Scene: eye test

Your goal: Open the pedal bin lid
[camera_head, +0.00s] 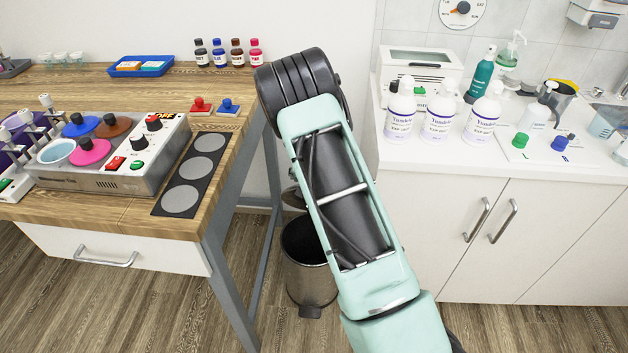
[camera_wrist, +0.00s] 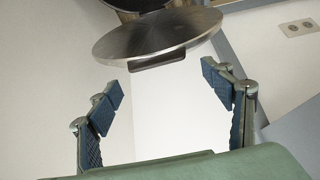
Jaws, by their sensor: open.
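The pedal bin (camera_head: 312,280) is a steel cylinder with a dark top, on the floor between the wooden table and the white cabinet. My arm covers its right side. A small part of a round steel disc, seemingly the lid (camera_head: 292,198), shows above the bin's dark top, beside my arm. In the wrist view the lid (camera_wrist: 160,36) is a brushed disc with a dark tab on its edge. My gripper (camera_wrist: 162,88) is open and empty, its blue-padded fingers apart below the lid in the picture. I see no contact. The head view hides my gripper behind my arm.
The wooden table (camera_head: 120,85) with its grey leg (camera_head: 228,285) stands close left of the bin. The white cabinet (camera_head: 450,225) closes off the right. Bottles (camera_head: 438,120) stand on the counter. A wall socket (camera_wrist: 300,27) shows in the wrist view.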

